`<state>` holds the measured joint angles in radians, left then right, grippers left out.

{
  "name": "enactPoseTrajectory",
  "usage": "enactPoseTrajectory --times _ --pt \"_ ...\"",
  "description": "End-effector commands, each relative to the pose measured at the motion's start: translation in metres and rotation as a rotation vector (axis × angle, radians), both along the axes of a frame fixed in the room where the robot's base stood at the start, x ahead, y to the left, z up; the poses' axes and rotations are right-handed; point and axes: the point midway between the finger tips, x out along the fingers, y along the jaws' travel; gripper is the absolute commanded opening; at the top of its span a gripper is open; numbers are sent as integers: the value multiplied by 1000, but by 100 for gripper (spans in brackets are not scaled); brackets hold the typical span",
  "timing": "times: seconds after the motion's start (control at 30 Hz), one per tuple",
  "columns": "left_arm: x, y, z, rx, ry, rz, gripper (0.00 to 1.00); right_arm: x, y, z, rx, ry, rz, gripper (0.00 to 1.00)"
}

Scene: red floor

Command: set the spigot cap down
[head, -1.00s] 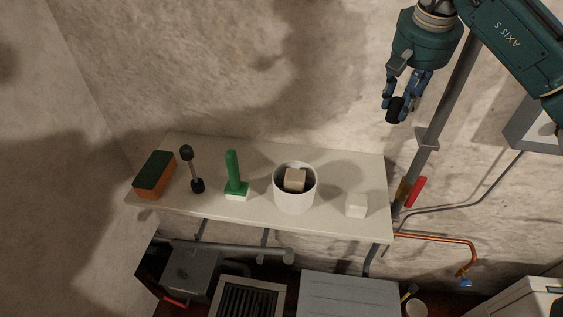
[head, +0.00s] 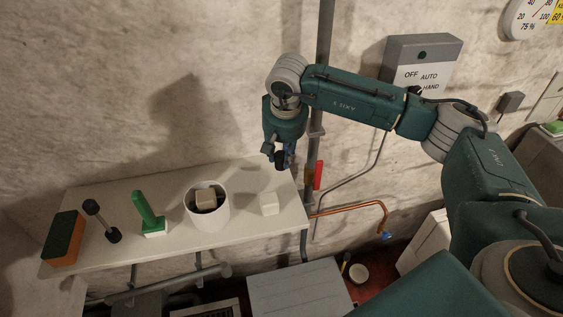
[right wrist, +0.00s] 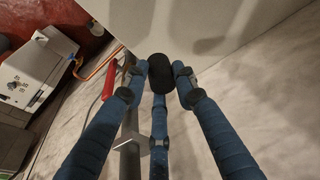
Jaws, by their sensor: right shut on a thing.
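The spigot cap is a black rounded piece (head: 281,157). My right gripper (head: 279,162) is shut on it, with the blue fingers pointing down. The cap appears to be in the air, apart from the shelf. In the right wrist view the black cap (right wrist: 162,73) sits between the blue fingertips, with the shelf's bare surface (right wrist: 165,25) beyond it. My left gripper is not in view.
On the shelf stand a white pot (head: 208,222) with a tan block inside, a green-handled tool (head: 148,214), a dark dumbbell-like tool (head: 102,222) and an orange-green sponge (head: 62,238). A vertical pipe with a red handle (head: 317,176) stands beside the shelf's right end.

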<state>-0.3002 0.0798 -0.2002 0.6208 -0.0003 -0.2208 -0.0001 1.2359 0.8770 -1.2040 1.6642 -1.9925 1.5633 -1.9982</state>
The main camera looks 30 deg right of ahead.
Motion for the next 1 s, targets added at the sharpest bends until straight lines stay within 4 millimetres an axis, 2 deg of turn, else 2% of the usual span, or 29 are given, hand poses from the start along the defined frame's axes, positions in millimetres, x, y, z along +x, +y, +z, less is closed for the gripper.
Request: enactPoseTrajectory --times 0.2,0.3,0.67,0.7,0.77,1.0 --pt "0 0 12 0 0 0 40 -1 0 -31 -1 5 0 9" --pt "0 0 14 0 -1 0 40 -1 0 -40 -1 4 1 9" --pt "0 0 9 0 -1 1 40 -1 0 -45 -1 1 1 9" --pt "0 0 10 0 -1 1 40 0 0 -44 -1 1 1 33" --pt "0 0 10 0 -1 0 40 -1 0 -44 -1 1 1 45" --pt "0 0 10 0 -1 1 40 -1 0 -43 -1 1 1 46"
